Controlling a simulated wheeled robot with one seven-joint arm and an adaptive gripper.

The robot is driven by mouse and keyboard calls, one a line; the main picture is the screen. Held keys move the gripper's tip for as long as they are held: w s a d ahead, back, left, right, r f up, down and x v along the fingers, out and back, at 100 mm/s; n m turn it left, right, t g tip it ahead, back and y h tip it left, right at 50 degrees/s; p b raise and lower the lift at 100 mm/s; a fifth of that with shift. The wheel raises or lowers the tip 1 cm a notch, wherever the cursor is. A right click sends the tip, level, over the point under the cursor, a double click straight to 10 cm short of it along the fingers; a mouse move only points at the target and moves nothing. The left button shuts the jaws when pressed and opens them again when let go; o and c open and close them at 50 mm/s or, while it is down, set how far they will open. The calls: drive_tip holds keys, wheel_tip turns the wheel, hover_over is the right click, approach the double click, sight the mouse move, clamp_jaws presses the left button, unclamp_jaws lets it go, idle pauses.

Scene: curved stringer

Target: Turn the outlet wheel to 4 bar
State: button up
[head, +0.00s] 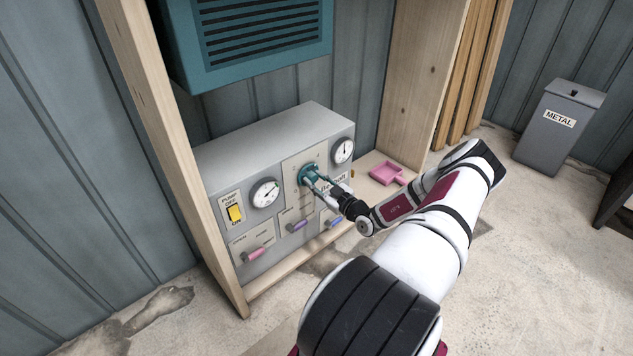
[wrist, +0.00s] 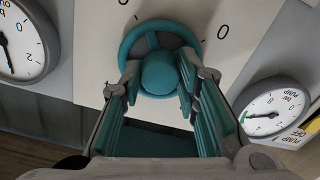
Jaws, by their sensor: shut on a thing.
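The teal outlet wheel (head: 307,173) sits on a pale plate in the middle of the grey panel's front. In the wrist view the wheel (wrist: 131,39) shows its round rim and central hub. My gripper (head: 314,180) is at the wheel; in the wrist view the gripper (wrist: 160,80) has its teal-padded fingers on either side of the hub, shut on it. One gauge (head: 343,152) is right of the wheel, another gauge (head: 265,193) left of it. In the wrist view, which is turned over, the right gauge (wrist: 20,45) is cropped; I cannot read its value surely.
Pink (head: 254,255), purple (head: 298,225) and blue (head: 334,220) handles sit low on the panel. A yellow pump switch (head: 235,213) is at its left. A pink tray (head: 384,172) lies right of the panel. A teal louvred box (head: 262,40) hangs above; wooden posts (head: 160,130) flank it.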

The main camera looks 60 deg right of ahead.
drive_tip(key=shift+m, duration=0.6)
drive_tip(key=o, duration=1.2)
drive_tip(key=v, duration=1.2)
